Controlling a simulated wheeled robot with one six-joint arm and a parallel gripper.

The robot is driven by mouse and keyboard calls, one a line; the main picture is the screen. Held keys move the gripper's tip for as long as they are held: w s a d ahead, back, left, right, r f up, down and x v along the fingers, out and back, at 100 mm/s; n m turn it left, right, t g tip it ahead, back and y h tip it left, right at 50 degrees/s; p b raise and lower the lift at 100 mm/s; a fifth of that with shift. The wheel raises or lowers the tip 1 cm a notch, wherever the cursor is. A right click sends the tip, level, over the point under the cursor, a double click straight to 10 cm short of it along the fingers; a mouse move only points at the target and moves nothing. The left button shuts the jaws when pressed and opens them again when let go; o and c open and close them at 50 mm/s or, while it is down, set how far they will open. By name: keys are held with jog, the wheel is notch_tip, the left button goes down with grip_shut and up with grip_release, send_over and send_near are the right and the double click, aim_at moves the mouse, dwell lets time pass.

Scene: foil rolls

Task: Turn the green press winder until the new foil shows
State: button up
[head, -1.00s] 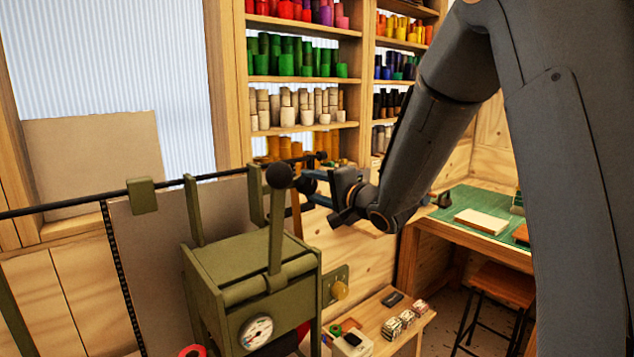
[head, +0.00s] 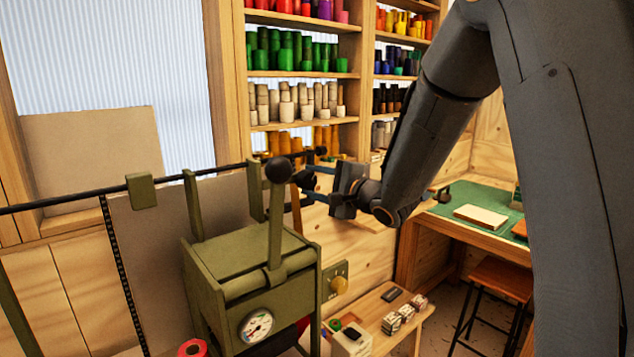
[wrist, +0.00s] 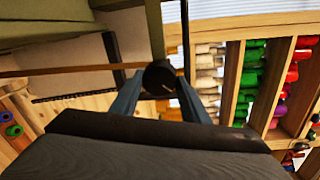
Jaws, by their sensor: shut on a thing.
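The green press (head: 255,262) stands at the lower left, with a dial on its front and an upright lever ending in a black ball (head: 279,170). A dark rod (head: 60,202) runs behind it to a black end (head: 320,152) beside my gripper. My gripper (head: 299,190) is just right of the ball lever and partly hidden by it. In the wrist view, its two blue-grey fingers (wrist: 158,92) are closed around a round dark knob (wrist: 160,76), seemingly the winder's handle. The exact grip is hard to see in the head view.
A red roll (head: 192,348) is at the bottom edge by the press. A low wooden bench (head: 378,318) with small boxes stands to its right. Shelves of coloured rolls (head: 303,100) are behind. A green-topped desk (head: 470,215) and a stool (head: 500,285) are at right.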

jog(key=shift+r, duration=0.2)
jog(key=o, duration=1.1)
jog(key=shift+w+a, duration=0.1)
jog(key=shift+w, duration=0.05)
jog(key=shift+c, duration=0.2)
jog(key=shift+f, duration=0.1)
jog(key=b+v, duration=0.2)
jog(key=v, duration=0.6)
jog(key=shift+b, duration=0.3)
